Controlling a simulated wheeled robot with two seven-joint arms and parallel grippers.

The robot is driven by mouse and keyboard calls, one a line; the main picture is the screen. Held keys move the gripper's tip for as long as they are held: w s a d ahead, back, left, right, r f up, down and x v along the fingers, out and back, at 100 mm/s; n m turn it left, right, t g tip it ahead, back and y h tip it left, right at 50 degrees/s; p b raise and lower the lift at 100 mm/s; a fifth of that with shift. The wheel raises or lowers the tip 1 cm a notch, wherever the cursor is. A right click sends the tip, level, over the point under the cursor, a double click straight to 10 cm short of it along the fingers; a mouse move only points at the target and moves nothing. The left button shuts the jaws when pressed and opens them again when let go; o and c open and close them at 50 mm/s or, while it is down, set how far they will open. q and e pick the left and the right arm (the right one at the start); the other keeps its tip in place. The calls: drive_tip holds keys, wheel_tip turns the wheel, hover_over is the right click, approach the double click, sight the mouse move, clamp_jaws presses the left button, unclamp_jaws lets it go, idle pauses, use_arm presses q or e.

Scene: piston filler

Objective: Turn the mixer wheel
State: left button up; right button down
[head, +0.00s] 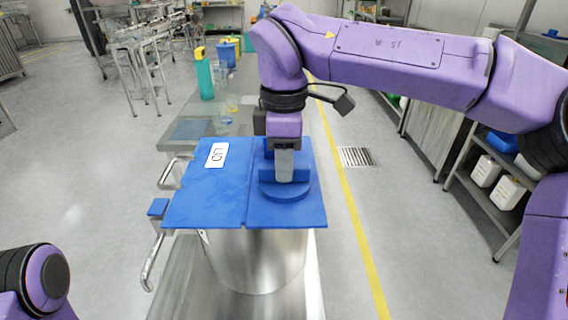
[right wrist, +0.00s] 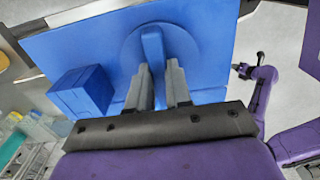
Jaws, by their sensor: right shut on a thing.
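The mixer wheel (head: 286,192) is a blue disc with a raised bar, on the right half of the blue lid (head: 215,200) in the head view. The wheel also shows in the right wrist view (right wrist: 180,44), with its bar pointing away from the fingers. My right gripper (head: 284,178) points down and is shut on the wheel's bar, with a finger on each side of it in the right wrist view (right wrist: 156,72). The fingers hide part of the bar. A purple arm of mine shows small at the right of the right wrist view; its finger state is unclear.
The lid lies on a steel vessel (head: 258,262). A blue block (right wrist: 82,93) stands on it beside the wheel. Metal handles (head: 150,262) stick out at the left. A teal bottle (head: 204,78) stands behind on the bench. Floor right of the vessel is clear up to the shelves.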

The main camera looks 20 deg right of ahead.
drive_tip(key=n, duration=0.4)
drive_tip(key=shift+n, duration=0.3)
drive_tip(key=n+p, duration=0.1)
drive_tip(key=n, duration=0.3)
drive_tip(key=shift+r+n, duration=0.1)
drive_tip(key=shift+n, duration=0.2)
drive_tip(key=n+p, duration=0.2)
drive_tip(key=n, duration=0.2)
drive_tip(key=shift+n, duration=0.3)
drive_tip(key=shift+n+p, duration=1.25)
drive_tip(key=shift+n, duration=0.85)
drive_tip(key=c, duration=1)
unclamp_jaws()
drive_tip(key=shift+c, duration=0.2)
wheel_tip(320, 180, up, 10)
drive_tip(key=shift+r, duration=0.2)
